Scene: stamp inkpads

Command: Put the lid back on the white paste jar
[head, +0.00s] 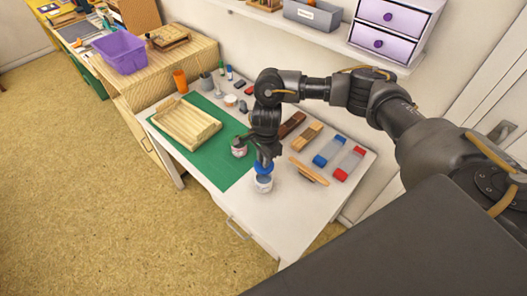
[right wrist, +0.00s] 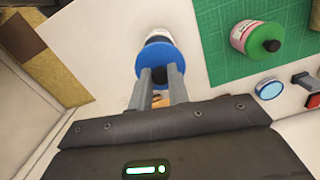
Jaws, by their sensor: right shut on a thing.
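The white paste jar (head: 263,187) stands on the white table near its front edge. Its side and part of its top show below the lid, and it shows partly in the right wrist view (right wrist: 157,36). The blue lid (head: 263,168) is a round disc with a dark knob; it also shows in the right wrist view (right wrist: 152,54). My right gripper (right wrist: 160,75) is shut on the lid by its knob. It holds the lid over the jar, seemingly with a small gap. My left gripper is not in view.
A jar with a green lid (head: 239,149) stands close to the left, on the green mat (head: 222,172). A wooden tray (head: 185,125) sits farther left. A wooden stick (head: 308,170), a blue pad (head: 329,151) and a red pad (head: 349,162) lie to the right.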

